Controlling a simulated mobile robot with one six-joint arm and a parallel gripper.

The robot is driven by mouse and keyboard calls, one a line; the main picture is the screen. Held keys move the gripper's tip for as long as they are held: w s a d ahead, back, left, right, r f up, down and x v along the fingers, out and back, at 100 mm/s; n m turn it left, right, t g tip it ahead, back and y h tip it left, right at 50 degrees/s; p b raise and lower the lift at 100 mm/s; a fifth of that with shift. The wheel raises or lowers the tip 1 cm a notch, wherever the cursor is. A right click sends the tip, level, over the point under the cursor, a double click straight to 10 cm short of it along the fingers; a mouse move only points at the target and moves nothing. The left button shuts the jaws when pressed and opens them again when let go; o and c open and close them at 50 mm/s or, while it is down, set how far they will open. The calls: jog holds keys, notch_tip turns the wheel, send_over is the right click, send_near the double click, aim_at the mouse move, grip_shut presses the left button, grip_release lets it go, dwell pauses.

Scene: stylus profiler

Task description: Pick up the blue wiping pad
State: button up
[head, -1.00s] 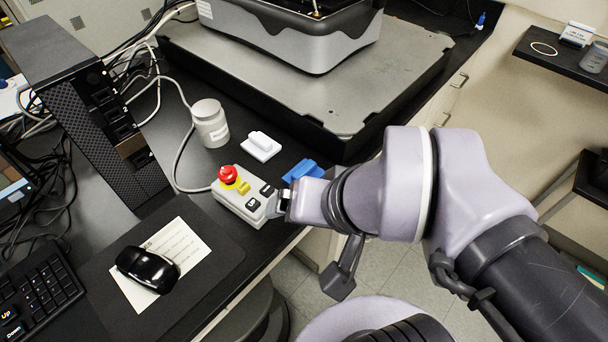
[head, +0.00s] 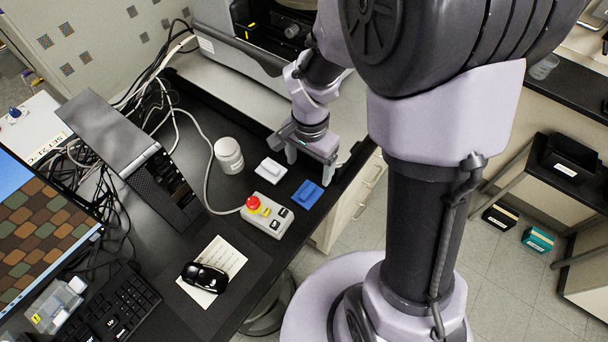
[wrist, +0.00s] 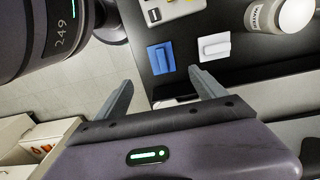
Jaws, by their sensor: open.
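The blue wiping pad (head: 307,195) lies flat on the black bench near its front edge, a raised grip on its top. It also shows in the wrist view (wrist: 161,58), beyond the gap between my fingertips. My gripper (head: 310,166) is open and empty, pointing down, just behind the pad in the head view and apart from it. In the wrist view, my gripper (wrist: 160,76) has its two fingers spread wide. Its exact height above the bench is hard to tell.
A similar white pad (head: 270,170) lies left of the blue one. A control box with a red button (head: 266,214) sits in front, and a white jar (head: 229,155) stands behind left. The profiler's grey base (head: 222,92) is behind. The bench edge is close on the right.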

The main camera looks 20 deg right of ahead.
aim_at(308, 190)
jog(key=f+b, duration=0.1)
jog(key=f, duration=0.3)
jog(key=f+b, duration=0.1)
jog(key=f, duration=0.3)
jog(key=f+b, duration=0.1)
jog(key=f, duration=0.4)
jog(key=shift+w+f, duration=0.1)
jog(key=shift+w, duration=0.2)
jog(key=c, duration=1.6)
jog(key=shift+r, duration=0.6)
notch_tip(308, 190, up, 2)
jog(key=shift+r+p, duration=0.25)
jog(key=shift+p, duration=0.3)
jog(key=s, duration=0.7)
jog(key=shift+s+d+r, duration=0.25)
jog(key=shift+d+r, duration=0.1)
jog(key=shift+d, duration=0.05)
jog(key=s+b, duration=0.2)
jog(key=b, duration=0.3)
jog(key=s+b, duration=0.3)
jog(key=b, duration=0.1)
jog(key=s+b, duration=0.3)
jog(key=b, duration=0.2)
jog(key=shift+s+d+r+b, duration=0.25)
jog(key=shift+d+r+b, duration=0.1)
jog(key=shift+d+r, duration=0.05)
